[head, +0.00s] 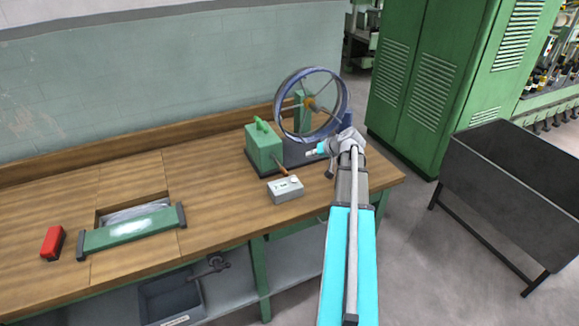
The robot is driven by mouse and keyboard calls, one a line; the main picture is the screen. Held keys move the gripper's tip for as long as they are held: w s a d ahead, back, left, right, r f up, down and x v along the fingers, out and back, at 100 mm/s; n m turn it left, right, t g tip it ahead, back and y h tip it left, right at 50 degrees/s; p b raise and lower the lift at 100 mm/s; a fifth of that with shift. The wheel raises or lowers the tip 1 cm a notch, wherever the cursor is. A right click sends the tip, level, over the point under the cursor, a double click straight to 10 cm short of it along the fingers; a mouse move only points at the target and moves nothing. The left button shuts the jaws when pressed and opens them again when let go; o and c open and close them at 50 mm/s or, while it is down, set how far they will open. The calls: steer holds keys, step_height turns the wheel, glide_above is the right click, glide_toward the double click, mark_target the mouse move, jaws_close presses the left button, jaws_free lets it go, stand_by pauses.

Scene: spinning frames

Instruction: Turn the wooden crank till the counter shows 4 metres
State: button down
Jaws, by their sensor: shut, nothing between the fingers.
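A small wooden crank handle (280,169) sticks out low at the front of the green machine housing (263,147) on the bench. A large blue spoked wheel (343,95) stands behind and to the right of it. A grey-white box (284,191) in front of the crank looks like the counter; its small display is too small to read. My gripper (314,152) is shut and empty, with its tip pointing left. It appears right of and above the crank handle in the picture, apart from it. The arm comes in from the lower right.
The wooden bench (225,205) has free room left of the box. A green-framed unit (130,232) and a red block (52,243) lie further left. A green cabinet (415,80) and a dark metal trough (510,180) stand on the right.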

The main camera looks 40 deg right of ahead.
steer(key=shift+w+f, duration=0.15)
steer(key=b, duration=0.6)
glide_above(284, 169)
steer(key=s+d, duration=0.3)
step_height(284, 169, down, 6)
steer(key=shift+w+a+f+b, duration=0.1)
steer(key=shift+a+f+b, duration=0.45)
steer(key=shift+f+b, duration=0.35)
steer(key=shift+w+a+f+b, duration=0.1)
steer(key=shift+a+f+b, duration=0.4)
steer(key=shift+f+b, duration=0.4)
steer(key=shift+r, duration=0.1)
steer(key=shift+a, duration=0.15)
